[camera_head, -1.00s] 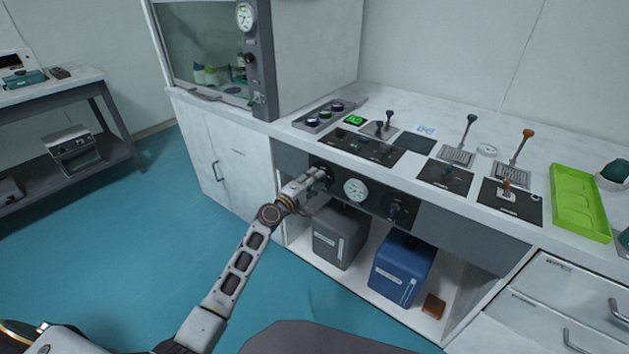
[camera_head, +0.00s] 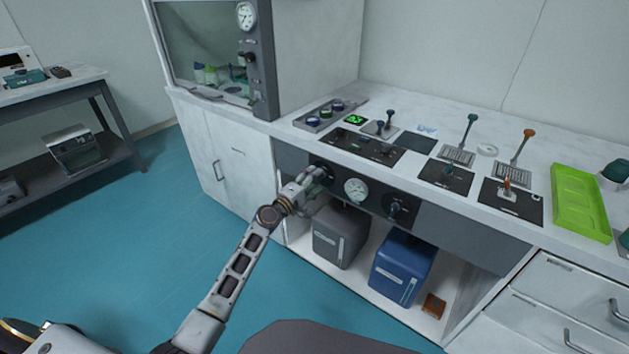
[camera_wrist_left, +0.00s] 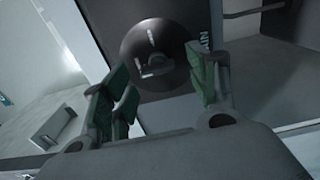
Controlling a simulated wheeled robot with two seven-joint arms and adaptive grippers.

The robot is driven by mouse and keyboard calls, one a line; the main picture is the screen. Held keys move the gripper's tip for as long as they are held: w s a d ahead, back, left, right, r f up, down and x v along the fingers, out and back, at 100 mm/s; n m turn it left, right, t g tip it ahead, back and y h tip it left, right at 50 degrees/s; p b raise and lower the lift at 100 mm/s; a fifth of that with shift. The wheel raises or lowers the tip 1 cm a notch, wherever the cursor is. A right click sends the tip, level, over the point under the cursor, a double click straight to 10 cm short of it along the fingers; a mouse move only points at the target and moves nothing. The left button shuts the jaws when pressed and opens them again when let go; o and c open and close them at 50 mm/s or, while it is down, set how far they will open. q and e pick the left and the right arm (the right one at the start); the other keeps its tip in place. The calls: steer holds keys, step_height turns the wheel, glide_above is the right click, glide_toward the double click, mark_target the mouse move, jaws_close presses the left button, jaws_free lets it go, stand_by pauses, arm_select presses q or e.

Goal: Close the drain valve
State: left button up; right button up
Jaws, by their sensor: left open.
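A dark front panel (camera_head: 375,199) below the counter carries a round valve at its left end and another valve (camera_head: 397,210) at its right. In the left wrist view the left valve shows as a dark round disc (camera_wrist_left: 152,58) with a small handle at its middle. A partly cut-off label stands beside it. I cannot tell from the lettering which valve is the drain valve. My left gripper (camera_head: 319,173) is at the left valve and partly hides it in the head view. Its green-padded fingers (camera_wrist_left: 160,82) are open and apart, with the disc seen between them.
A white gauge (camera_head: 356,189) sits between the two valves. A grey container (camera_head: 340,238) and a blue container (camera_head: 402,268) stand in the open bay below. Levers and control plates (camera_head: 445,177) cover the counter, with a green tray (camera_head: 580,202) at right.

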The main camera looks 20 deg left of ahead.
arm_select(q)
steer(key=v, duration=1.1)
stand_by(0.4)
steer(key=shift+s, duration=0.1)
stand_by(0.5)
